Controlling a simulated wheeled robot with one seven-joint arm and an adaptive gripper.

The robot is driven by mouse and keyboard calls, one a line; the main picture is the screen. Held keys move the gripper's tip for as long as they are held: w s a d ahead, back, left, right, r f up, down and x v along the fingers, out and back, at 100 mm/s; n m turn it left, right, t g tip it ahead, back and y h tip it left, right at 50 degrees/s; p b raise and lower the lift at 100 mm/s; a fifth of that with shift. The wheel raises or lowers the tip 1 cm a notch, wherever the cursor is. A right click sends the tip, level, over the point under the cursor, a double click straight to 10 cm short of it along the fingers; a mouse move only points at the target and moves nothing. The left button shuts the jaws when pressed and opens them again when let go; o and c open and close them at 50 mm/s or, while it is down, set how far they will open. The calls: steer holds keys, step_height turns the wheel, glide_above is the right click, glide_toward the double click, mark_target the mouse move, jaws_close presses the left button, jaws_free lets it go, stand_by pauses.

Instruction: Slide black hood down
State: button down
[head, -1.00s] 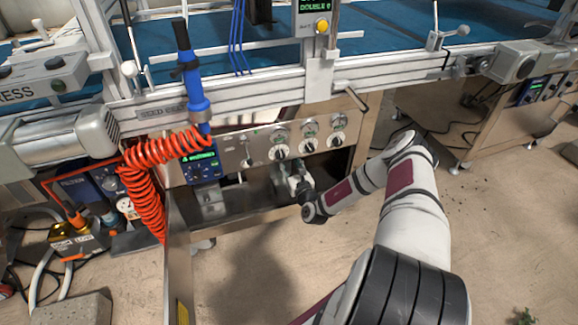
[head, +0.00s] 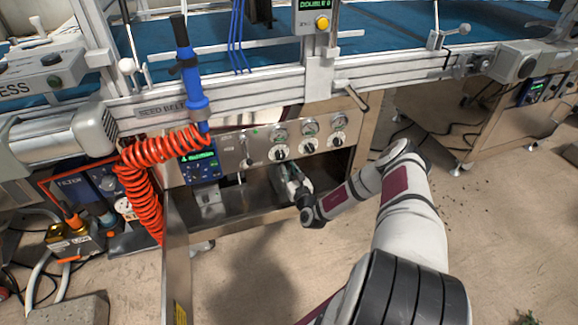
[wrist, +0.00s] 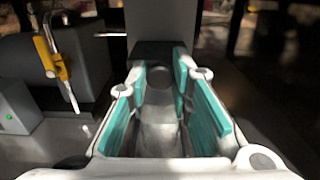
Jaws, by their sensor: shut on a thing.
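In the wrist view a black block (wrist: 152,52), which appears to be the black hood, sits at the far end between the teal-padded fingers of my gripper (wrist: 160,75). The fingers look closed around its near part, with one pad on each side. A grey upright plate stands directly behind it. In the head view my gripper (head: 287,181) is low in the steel bay under the control panel, and the hood cannot be made out there behind it.
The control panel (head: 232,151) with dials and gauges is just above my gripper. A coiled red hose (head: 142,195) hangs to the left. In the wrist view a yellow-handled part (wrist: 58,62) stands left of the fingers. Bare floor lies in front.

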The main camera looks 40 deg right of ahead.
step_height(320, 180, down, 5)
steer(key=shift+r+b, duration=0.1)
steer(key=shift+b, duration=0.65)
steer(key=c, duration=1.5)
jaws_free()
steer(key=shift+o, duration=0.3)
steer(key=shift+s, duration=0.1)
steer(key=v, duration=1.2)
